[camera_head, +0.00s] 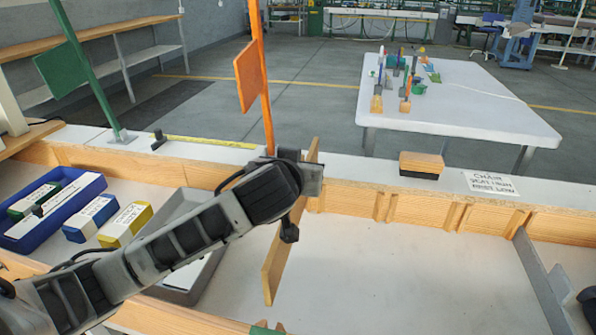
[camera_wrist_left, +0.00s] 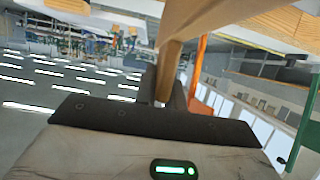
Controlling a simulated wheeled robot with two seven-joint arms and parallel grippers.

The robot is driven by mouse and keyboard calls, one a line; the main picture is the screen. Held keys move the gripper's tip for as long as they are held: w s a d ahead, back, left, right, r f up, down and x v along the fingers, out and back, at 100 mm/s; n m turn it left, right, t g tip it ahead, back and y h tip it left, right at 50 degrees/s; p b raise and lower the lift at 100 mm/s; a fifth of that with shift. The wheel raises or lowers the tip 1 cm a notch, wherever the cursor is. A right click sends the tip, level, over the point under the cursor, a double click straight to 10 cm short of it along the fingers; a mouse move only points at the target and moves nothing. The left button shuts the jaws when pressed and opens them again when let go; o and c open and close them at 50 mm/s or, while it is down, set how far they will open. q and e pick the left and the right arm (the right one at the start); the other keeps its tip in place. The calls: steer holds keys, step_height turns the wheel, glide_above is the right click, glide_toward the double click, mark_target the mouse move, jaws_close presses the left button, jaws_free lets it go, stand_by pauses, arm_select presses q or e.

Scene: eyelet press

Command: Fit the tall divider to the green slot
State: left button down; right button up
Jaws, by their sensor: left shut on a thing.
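My left gripper (camera_head: 302,178) is shut on a tall, thin wooden divider (camera_head: 284,245) in the head view. The divider stands tilted, reaching above the back rail and down over the bare compartment floor. In the left wrist view the divider (camera_wrist_left: 185,28) runs up from between the dark fingers (camera_wrist_left: 166,88). A green flag on a pole (camera_head: 65,68) stands at the back left. A small green patch (camera_head: 266,328) shows at the bottom edge; I cannot tell whether it marks the slot. My right gripper is not clearly seen.
An orange flag (camera_head: 250,75) on a pole stands behind my gripper. The wooden back rail (camera_head: 420,207) has upright slot strips. A grey divider (camera_head: 540,280) stands at right. A blue tray (camera_head: 50,225) and a grey tray (camera_head: 190,296) lie left. The middle floor is clear.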

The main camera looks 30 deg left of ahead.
arm_select(q)
steer(key=shift+r, duration=0.15)
arm_select(e)
steer(key=shift+w+r, duration=0.15)
steer(key=shift+r, duration=0.15)
